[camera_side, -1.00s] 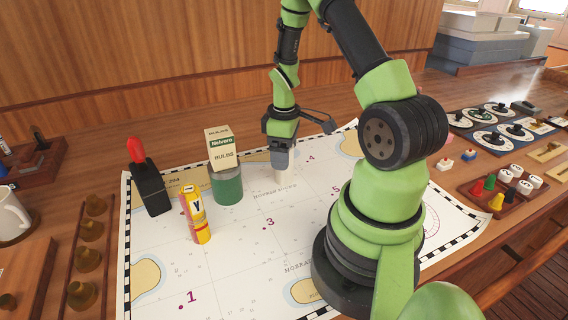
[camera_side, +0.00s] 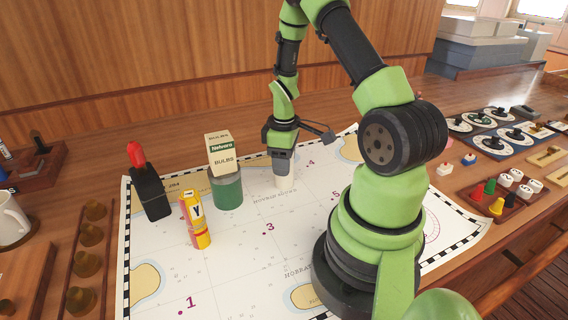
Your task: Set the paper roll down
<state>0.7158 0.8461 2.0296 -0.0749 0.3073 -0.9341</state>
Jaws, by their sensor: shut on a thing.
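The paper roll (camera_side: 281,181) is a small pale cylinder, upright at the upper middle of the chart (camera_side: 225,268). My gripper (camera_side: 280,168) points down over it and is shut on its upper part. The roll's lower end shows below the jaws and appears at or very near the chart surface; I cannot tell for certain whether it touches. The roll's top is hidden by the gripper.
My arm's base covers the chart's right part. The chart's front middle is clear.

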